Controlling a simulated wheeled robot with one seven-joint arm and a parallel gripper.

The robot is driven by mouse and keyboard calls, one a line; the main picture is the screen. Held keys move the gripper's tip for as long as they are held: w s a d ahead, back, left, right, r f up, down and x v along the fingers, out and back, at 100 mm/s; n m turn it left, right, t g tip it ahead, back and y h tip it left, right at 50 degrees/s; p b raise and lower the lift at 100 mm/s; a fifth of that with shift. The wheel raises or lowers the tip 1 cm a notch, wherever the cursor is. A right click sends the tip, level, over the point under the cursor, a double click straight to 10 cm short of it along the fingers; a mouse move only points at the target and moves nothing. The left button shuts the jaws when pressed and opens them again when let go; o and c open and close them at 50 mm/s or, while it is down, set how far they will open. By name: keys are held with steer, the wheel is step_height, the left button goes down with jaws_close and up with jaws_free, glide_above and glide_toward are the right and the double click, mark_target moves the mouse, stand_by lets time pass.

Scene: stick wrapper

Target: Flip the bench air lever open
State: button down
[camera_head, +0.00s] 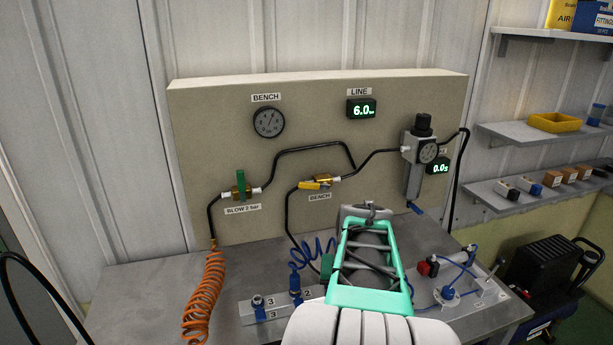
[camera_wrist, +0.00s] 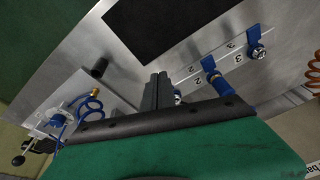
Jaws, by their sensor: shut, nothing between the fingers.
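The bench air valve is a brass body on the black hose of the upright panel, above a "BENCH" label. Its yellow lever (camera_head: 311,185) lies roughly along the hose, pointing left. My gripper (camera_wrist: 157,90) is shut and empty in the wrist view, over the metal bench top. In the head view my arm reaches forward below and right of the lever, apart from it; the fingertips are hidden there. The round BENCH gauge (camera_head: 269,121) is on the panel above.
A second valve with a green lever (camera_head: 241,184), labelled "BLOW 2 bar", stands left. The LINE display (camera_head: 361,109) reads 6.0. A regulator (camera_head: 418,155) is at right. An orange coiled hose (camera_head: 204,295) hangs left. A numbered manifold (camera_head: 270,303) and blue hoses lie near my arm.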

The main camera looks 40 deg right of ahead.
steer(key=w+d+r+t+h, duration=0.2)
steer(key=w+d+r+t, duration=0.2)
steer(key=d+r, duration=1.2)
steer(key=w+a+r+n+t, duration=0.1)
steer(key=w+a+r+n, duration=0.15)
steer(key=r, duration=0.55)
steer(key=w+a+r+n+t, duration=0.2)
steer(key=w+a+r, duration=0.15)
steer(key=r, duration=0.45)
steer(key=m+y+b, duration=0.1)
steer(key=b, duration=0.3)
glide_above(309, 186)
steer(key=s, duration=0.2)
step_height(309, 186, down, 7)
steer(key=f, duration=0.2)
steer(key=f+b, duration=0.1)
steer(key=shift+w+f+m, duration=0.2)
steer(key=shift+f+m, duration=0.05)
steer(key=shift+f, duration=0.1)
